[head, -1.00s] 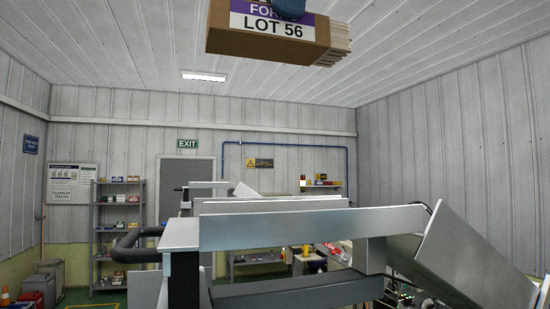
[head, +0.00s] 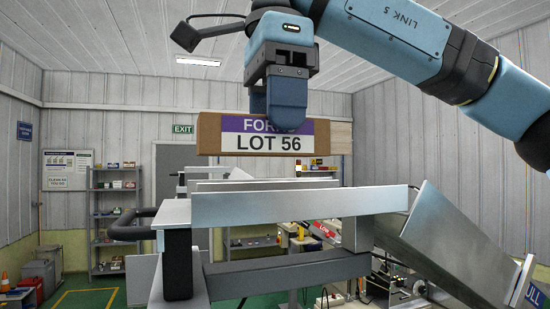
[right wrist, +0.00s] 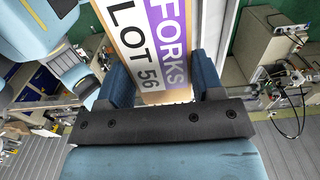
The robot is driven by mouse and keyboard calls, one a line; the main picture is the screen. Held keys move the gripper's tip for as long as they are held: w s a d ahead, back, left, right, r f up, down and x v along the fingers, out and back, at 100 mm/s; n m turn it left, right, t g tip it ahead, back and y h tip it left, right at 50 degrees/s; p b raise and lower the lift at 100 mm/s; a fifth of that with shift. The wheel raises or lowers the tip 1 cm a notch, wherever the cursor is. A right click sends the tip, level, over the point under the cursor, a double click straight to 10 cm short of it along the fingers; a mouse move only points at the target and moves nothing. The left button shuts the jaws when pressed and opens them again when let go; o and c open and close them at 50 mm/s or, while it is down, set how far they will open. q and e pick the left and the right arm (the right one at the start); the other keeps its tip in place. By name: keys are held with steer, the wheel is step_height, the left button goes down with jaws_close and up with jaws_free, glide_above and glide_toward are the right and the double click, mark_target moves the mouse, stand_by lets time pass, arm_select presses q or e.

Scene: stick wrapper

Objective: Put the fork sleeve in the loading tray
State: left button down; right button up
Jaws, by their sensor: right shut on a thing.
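The fork sleeve (head: 222,142) is a long brown carton with a purple and white label reading "LOT 56". Pale stick ends show at its right end. My right gripper (head: 285,125) comes down from above and is shut on the sleeve, holding it level. In the right wrist view the sleeve (right wrist: 150,72) lies between the blue fingers (right wrist: 162,82), its label reading "FORKS LOT 56". The loading tray (head: 300,205) appears to be the long metal trough below the sleeve; its inside is hidden behind its front wall. My left gripper does not show.
Shelves (head: 115,215) stand by the back wall. The air around the sleeve looks clear apart from the trough below.

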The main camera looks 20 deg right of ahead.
mark_target(274, 154)
steer(key=shift+w+f, duration=0.15)
steer(key=shift+f, duration=0.7)
steer(key=f, duration=0.2)
steer(key=shift+s+a+f, duration=0.1)
steer(key=shift+s+f, duration=0.1)
steer(key=shift+f, duration=0.2)
steer(key=shift+w+f, duration=0.2)
steer(key=shift+f, duration=0.2)
steer(key=shift+s, duration=0.15)
steer(key=o, duration=0.9)
steer(key=shift+o, duration=0.2)
steer(key=shift+f, duration=0.1)
step_height(274, 154, up, 12)
steer(key=shift+r, duration=0.15)
